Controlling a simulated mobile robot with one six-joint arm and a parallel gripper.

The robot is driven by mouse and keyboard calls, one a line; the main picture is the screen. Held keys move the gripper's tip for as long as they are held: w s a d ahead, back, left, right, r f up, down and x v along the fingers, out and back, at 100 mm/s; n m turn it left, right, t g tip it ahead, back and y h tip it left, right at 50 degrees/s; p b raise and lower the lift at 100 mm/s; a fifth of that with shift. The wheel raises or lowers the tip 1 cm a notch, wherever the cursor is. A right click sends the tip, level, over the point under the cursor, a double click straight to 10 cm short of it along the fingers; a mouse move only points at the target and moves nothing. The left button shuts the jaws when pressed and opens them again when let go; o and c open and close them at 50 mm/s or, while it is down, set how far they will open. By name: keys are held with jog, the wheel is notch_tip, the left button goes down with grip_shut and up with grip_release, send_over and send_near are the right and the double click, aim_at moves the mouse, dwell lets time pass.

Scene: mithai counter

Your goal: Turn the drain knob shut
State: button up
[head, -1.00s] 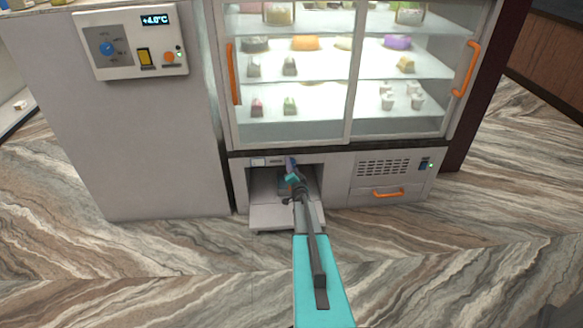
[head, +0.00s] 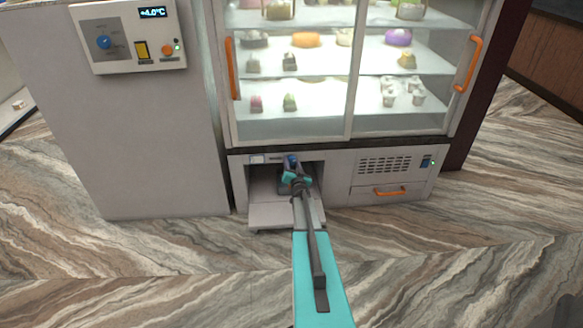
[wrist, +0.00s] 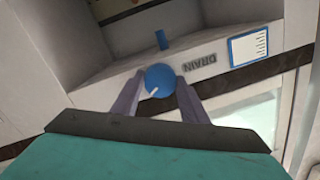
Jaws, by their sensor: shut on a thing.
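The round blue drain knob (wrist: 160,78) is on the panel under the display case. Its white pointer line points to the lower left in the wrist view. My gripper (wrist: 161,88) is shut on the knob, with one finger on each side of it. In the head view my gripper (head: 293,167) reaches into the open recess at the case's base, and the blue knob (head: 292,158) shows just above it. The DRAIN label (wrist: 200,63) appears upside down beside the knob.
A small blue bar (wrist: 162,40) stands beyond the knob. A pale flap (head: 270,215) lies open below the recess. A vented panel with an orange handle (head: 388,192) is to the right. Glass doors (head: 290,120) rise above. The floor in front is clear.

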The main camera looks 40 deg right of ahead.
jog(key=n+b, duration=0.5)
jog(key=shift+a+f+n, duration=0.1)
jog(key=shift+n, duration=0.2)
jog(key=n+b, duration=0.3)
jog(key=b, duration=0.2)
jog(key=shift+w+n+g, duration=0.1)
jog(key=shift+n+g, duration=0.3)
jog(key=shift+n+h+b, duration=0.4)
jog(key=shift+n+b, duration=0.4)
jog(key=shift+b, duration=0.35)
jog(key=shift+w+r+n, duration=0.1)
jog(key=shift+r+n, duration=0.2)
jog(key=o, duration=1)
jog(key=shift+o, duration=0.2)
jog(key=shift+f, duration=0.1)
jog(key=shift+s+a, duration=0.1)
jog(key=shift+s, duration=0.1)
jog(key=p+v, duration=0.3)
jog(key=v, duration=1)
jog(key=shift+a, duration=0.2)
jog(key=shift+r, duration=0.25)
